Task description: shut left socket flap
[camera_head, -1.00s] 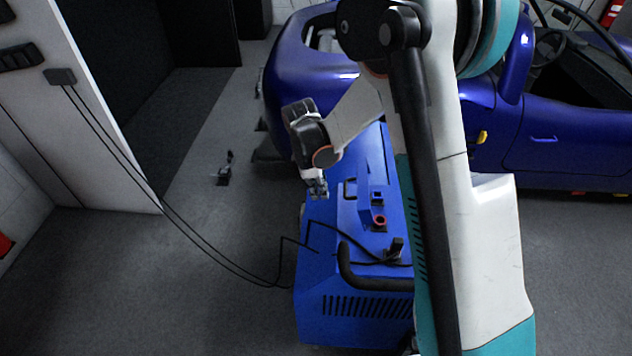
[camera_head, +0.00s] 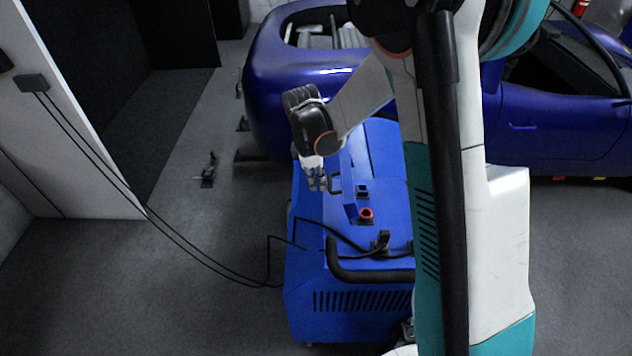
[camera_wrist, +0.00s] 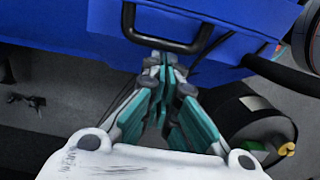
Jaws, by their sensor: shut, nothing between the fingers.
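The blue machine (camera_head: 310,270) stands on the floor in the head view. Its top carries a small blue square socket (camera_head: 363,190), a red round socket (camera_head: 366,214) and a small upright black piece (camera_head: 381,241) near a cable. I cannot tell which part is the left socket flap, or how far it stands open. My gripper (camera_head: 316,183) is shut and empty, pointing down over the left side of the machine, left of these parts. In the wrist view my gripper (camera_wrist: 163,66) has its fingertips together near a black handle (camera_wrist: 165,40); contact cannot be told.
A thick black push bar (camera_head: 365,276) runs along the machine's near edge. Black cables (camera_head: 190,245) hang from a wall box (camera_head: 31,82) to the machine. A blue car (camera_head: 275,80) stands behind. A dark cylinder (camera_wrist: 250,120) shows in the wrist view. Floor at left is mostly free.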

